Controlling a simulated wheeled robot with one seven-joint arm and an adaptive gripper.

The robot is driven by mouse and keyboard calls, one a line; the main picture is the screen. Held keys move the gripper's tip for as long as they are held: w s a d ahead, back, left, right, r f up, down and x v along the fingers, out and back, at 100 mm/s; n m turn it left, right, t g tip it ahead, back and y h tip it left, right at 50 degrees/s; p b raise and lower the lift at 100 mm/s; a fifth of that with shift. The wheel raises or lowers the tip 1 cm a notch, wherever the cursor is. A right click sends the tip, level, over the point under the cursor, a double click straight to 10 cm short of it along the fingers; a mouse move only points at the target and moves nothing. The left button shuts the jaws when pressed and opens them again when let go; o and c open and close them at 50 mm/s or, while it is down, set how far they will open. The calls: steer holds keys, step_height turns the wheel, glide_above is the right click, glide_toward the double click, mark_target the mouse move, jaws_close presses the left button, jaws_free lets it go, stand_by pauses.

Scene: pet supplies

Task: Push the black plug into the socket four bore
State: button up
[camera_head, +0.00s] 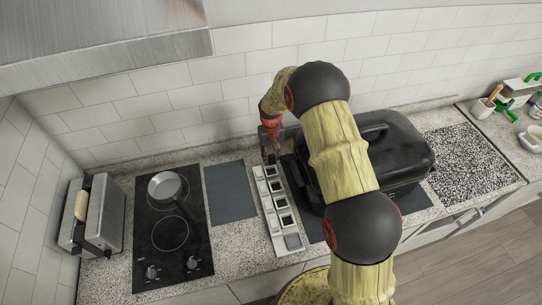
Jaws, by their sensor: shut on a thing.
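A pale socket strip (268,206) with several dark square bores in a row lies on the counter, left of the big black roaster. Its near end has a grey square. My arm reaches over from the front right, and my gripper (270,154) points down at the strip's far end, near the wall. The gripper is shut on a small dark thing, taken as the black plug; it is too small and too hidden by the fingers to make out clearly. I cannot tell whether it touches a bore.
The black roaster (405,150) stands close on the right. A dark mat (230,192), a cooktop (185,250) with a small pan (165,186), and a toaster (98,215) lie to the left. A speckled board (462,163) is at right. The tiled wall is close behind my gripper.

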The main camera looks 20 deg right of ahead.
steer(key=shift+f+b, duration=1.55)
steer(key=shift+f, duration=1.1)
steer(key=shift+f+b, duration=1)
steer(key=shift+f, duration=0.2)
steer(key=o, duration=1.1)
steer(key=shift+o, duration=0.5)
step_height(320, 180, up, 12)
